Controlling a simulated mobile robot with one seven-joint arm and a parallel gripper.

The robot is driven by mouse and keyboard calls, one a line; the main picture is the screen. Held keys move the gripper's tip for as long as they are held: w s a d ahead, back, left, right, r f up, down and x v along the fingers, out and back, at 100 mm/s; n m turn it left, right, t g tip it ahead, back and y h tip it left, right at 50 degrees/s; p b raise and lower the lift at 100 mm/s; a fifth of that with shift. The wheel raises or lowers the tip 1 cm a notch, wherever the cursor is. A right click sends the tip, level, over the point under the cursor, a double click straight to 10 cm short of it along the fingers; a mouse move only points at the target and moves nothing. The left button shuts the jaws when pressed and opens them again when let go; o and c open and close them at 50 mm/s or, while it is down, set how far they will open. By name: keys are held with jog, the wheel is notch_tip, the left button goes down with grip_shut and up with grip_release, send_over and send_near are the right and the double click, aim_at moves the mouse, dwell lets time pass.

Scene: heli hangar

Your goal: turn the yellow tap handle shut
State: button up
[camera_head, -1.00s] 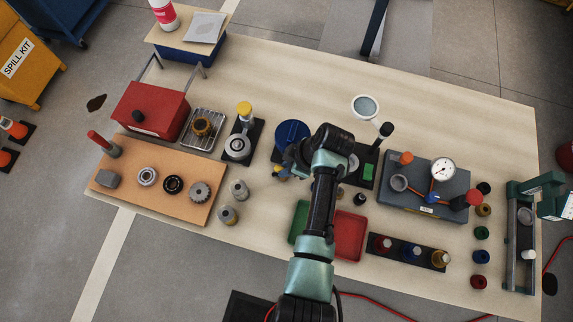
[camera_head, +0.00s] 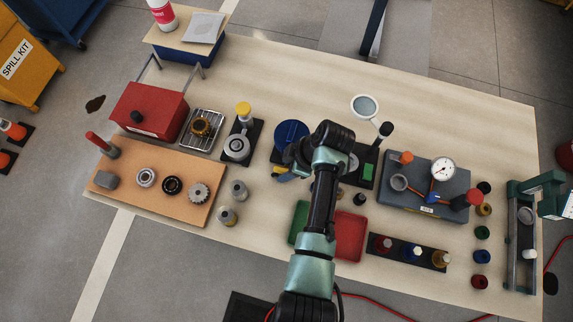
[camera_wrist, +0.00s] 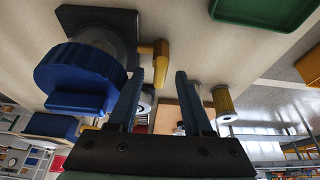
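The yellow tap handle (camera_wrist: 161,62) shows in the wrist view as a short upright bar beside the blue drum (camera_wrist: 80,78), with a stub pointing toward the drum. In the head view, only a small yellow bit (camera_head: 282,175) shows beside the blue drum (camera_head: 291,134), largely covered by my wrist. My gripper (camera_wrist: 160,76) is open, with a finger on either side of the handle's lower end in the wrist picture. I cannot tell whether either finger touches it. The fingertips are mostly hidden in the head view.
Green (camera_head: 299,222) and red (camera_head: 349,236) trays lie near my arm. A magnifier (camera_head: 366,106) on a stand is to the right. A grey gauge box (camera_head: 425,190) stands further right. Grey and yellow cylinders (camera_head: 228,216) stand left.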

jog(key=shift+r, duration=0.1)
jog(key=v, duration=1.2)
jog(key=shift+d+r, duration=0.15)
jog(key=shift+r, duration=0.25)
